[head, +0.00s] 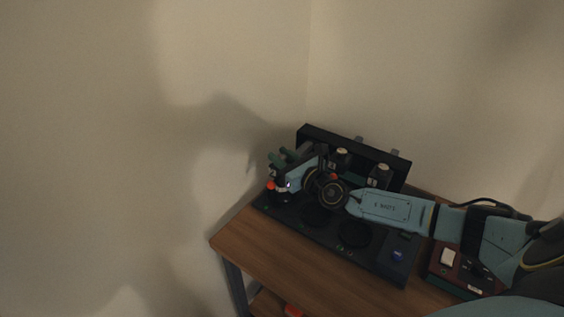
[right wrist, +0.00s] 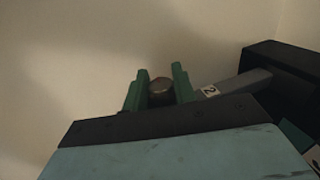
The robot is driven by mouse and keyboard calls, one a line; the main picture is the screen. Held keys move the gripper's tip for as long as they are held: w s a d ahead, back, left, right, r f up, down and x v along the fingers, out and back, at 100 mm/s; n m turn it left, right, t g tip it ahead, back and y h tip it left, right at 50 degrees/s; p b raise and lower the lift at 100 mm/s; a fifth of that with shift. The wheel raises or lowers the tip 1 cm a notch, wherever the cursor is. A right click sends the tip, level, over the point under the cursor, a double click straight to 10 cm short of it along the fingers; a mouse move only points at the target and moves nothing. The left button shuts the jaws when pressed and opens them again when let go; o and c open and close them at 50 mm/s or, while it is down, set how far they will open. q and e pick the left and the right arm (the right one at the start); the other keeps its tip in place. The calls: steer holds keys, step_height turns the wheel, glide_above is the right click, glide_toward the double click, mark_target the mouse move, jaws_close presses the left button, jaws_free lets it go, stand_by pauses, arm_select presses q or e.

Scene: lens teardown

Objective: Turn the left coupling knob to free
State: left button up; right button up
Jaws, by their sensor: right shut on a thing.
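My right gripper (head: 279,158) reaches over the dark lens bench (head: 380,262) to its far left end. Its green fingers also show in the right wrist view (right wrist: 160,85). They are shut on a round, brownish-topped knob (right wrist: 160,86), which appears to be the left coupling knob. A grey part labelled 2 (right wrist: 208,91) lies beside the fingers, leading to a black block. In the head view my gripper and wrist hide most of the held knob, and its angle cannot be read. My left gripper is in neither view.
Two cream-topped posts (head: 341,153) (head: 381,169) stand along the black back panel (head: 399,163). A red piece (head: 271,185) sits at the bench's left end. A blue button (head: 396,255) is at its front right. A red box (head: 440,270) stands right. Bare wooden tabletop (head: 238,238) shows at front left.

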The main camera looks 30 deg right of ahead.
steer(key=o, duration=1)
steer(key=shift+c, duration=0.2)
steer(key=shift+s+d, duration=0.1)
steer(key=shift+s, duration=0.5)
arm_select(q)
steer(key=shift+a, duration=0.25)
arm_select(e)
steer(key=s+d, duration=0.1)
steer(key=s, duration=1.1)
steer(key=shift+d, duration=0.4)
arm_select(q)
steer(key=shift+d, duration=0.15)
